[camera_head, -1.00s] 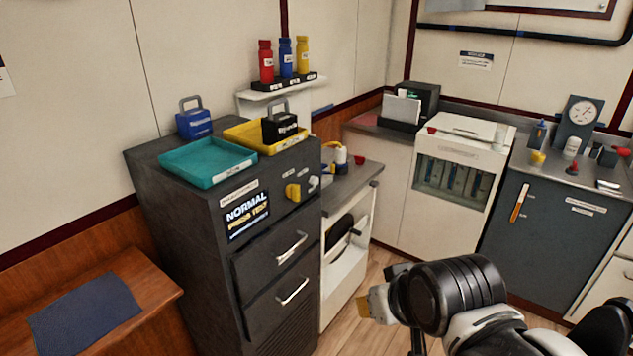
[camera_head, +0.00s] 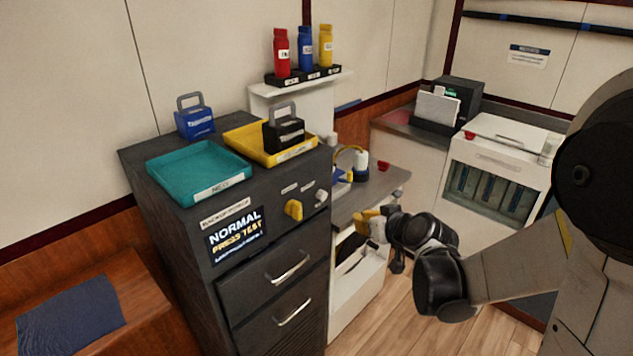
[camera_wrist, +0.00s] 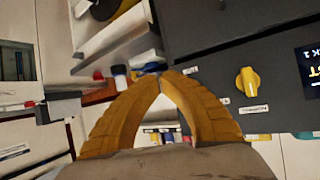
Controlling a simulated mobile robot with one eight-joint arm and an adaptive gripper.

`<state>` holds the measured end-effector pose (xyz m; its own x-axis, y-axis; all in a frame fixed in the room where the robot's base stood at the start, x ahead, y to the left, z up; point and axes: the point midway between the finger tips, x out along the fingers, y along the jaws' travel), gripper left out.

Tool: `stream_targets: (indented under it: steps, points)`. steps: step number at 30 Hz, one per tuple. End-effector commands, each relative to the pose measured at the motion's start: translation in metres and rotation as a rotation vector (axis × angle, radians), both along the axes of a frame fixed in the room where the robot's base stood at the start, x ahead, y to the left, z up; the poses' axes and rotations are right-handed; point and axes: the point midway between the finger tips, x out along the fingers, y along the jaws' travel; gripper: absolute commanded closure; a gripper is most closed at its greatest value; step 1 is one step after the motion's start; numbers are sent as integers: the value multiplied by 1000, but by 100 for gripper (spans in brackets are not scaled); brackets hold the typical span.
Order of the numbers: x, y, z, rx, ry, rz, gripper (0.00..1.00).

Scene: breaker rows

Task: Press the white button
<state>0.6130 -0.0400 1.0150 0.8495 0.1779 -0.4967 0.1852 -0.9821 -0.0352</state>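The white button (camera_head: 321,196) is a small pale round knob on the upper front of the dark cabinet (camera_head: 225,290), right of a yellow knob (camera_head: 293,209). My gripper (camera_head: 361,216) is right of the button and slightly lower, apart from the cabinet front. In the wrist view its yellow fingers (camera_wrist: 161,76) meet at the tips, shut with nothing seen between them. The yellow knob also shows in the wrist view (camera_wrist: 248,81), right of the fingers. I cannot make out the button there; a finger may hide it.
A display (camera_head: 236,235) reading "NORMAL PRESS TEST" is left of the knobs. Teal (camera_head: 198,172) and yellow (camera_head: 252,139) trays sit on the cabinet. A grey counter (camera_head: 372,198) with small items stands behind my gripper. Open floor lies below my arm.

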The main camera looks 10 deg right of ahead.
Motion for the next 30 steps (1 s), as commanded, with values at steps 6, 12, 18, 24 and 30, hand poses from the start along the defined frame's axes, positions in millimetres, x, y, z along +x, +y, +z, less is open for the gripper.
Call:
stream_targets:
  steps: [6, 12, 18, 24, 30]
  points:
    - [4, -3, -3, 0, -12, -2, 100]
    - [4, -3, -3, 0, -11, -2, 100]
    - [11, 3, -3, -2, -11, 2, 100]
    - [33, 19, -3, -1, -11, 2, 100]
    - [55, 35, -2, 0, -11, 2, 100]
